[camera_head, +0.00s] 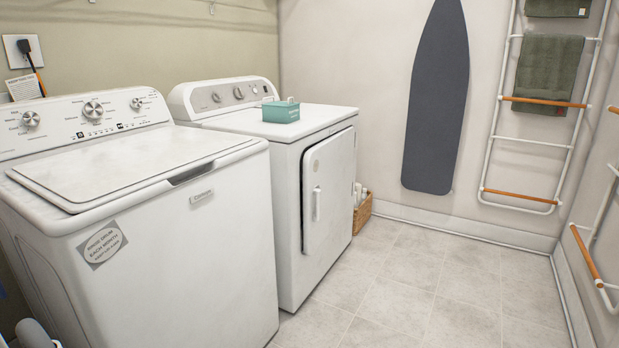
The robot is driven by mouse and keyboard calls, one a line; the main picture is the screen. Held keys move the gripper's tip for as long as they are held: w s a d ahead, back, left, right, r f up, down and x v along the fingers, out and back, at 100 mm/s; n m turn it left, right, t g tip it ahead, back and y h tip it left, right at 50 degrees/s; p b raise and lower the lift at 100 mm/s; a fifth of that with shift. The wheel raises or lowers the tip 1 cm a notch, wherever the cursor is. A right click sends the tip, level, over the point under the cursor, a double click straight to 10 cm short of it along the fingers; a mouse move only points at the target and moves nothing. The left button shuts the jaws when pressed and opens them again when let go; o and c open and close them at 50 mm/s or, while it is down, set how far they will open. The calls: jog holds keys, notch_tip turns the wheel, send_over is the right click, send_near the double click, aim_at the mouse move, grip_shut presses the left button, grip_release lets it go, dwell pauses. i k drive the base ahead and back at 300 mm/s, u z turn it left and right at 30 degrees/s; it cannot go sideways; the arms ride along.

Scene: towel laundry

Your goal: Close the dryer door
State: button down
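The white dryer (292,226) stands in the middle of the view, beyond the washer. Its door (329,190) is a white panel on the front face, with a pale vertical handle (317,205) near its left edge. The door lies close to the front and looks nearly flush; a dark line shows along its edge. I cannot tell whether it is fully shut or slightly ajar. The drum is hidden behind it.
A white washer (196,238) fills the near left. A teal box (281,111) sits on the dryer. A wicker basket (363,212) stands beyond the dryer. An ironing board (437,100) and towel rack (488,145) are on the walls. The tiled floor (410,290) before the dryer is clear.

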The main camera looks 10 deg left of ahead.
aim_at(328, 165)
jog(key=u, duration=0.45)
jog(key=i, duration=1.3)
jog(key=u, duration=0.05)
